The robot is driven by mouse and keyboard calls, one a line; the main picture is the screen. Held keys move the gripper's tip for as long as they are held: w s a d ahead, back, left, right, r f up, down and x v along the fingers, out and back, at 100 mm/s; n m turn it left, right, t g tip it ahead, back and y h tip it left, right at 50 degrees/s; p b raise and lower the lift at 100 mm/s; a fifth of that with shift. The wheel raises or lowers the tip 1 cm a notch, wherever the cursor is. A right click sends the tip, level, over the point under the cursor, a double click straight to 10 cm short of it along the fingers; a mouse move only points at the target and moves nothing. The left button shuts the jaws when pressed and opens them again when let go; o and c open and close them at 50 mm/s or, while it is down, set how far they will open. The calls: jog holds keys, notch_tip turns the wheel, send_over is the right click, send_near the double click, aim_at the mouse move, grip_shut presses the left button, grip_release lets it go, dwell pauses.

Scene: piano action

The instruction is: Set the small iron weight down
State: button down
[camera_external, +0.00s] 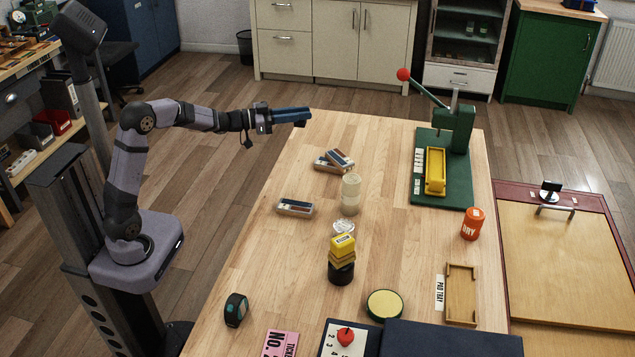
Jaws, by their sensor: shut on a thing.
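My gripper (303,119) is at the far left of the wooden table, raised near its back left edge, with its blue jaws pointing right. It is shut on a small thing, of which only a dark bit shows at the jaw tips. I take it for the small iron weight, but its shape is too small and hidden to make out. The table (262,245) lies below and to the right of the gripper. No other thing in view is clearly a small iron weight.
Boxes of colored strips (335,160), a pale cylinder stack (350,195) and yellow blocks (342,250) on a black round base (341,271) stand midtable. A green lever press (455,130), an orange DRY can (472,224) and a pad tray (461,295) stand right. The table's back left is clear.

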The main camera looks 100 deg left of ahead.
jog(key=s+d+f, duration=0.2)
jog(key=d+f, duration=0.5)
jog(key=shift+m+h, duration=0.3)
jog(key=shift+s+d+f+b, duration=0.1)
jog(key=shift+f+b, duration=0.3)
jog(key=shift+f, duration=2.15)
jog(key=shift+s+d+f+b, duration=0.1)
jog(key=shift+f+b, duration=0.25)
jog(key=shift+f, duration=2.15)
jog(key=shift+f, duration=0.1)
jog(key=c, duration=2)
grip_release()
jog(key=shift+f, duration=0.1)
jog(key=o, duration=0.4)
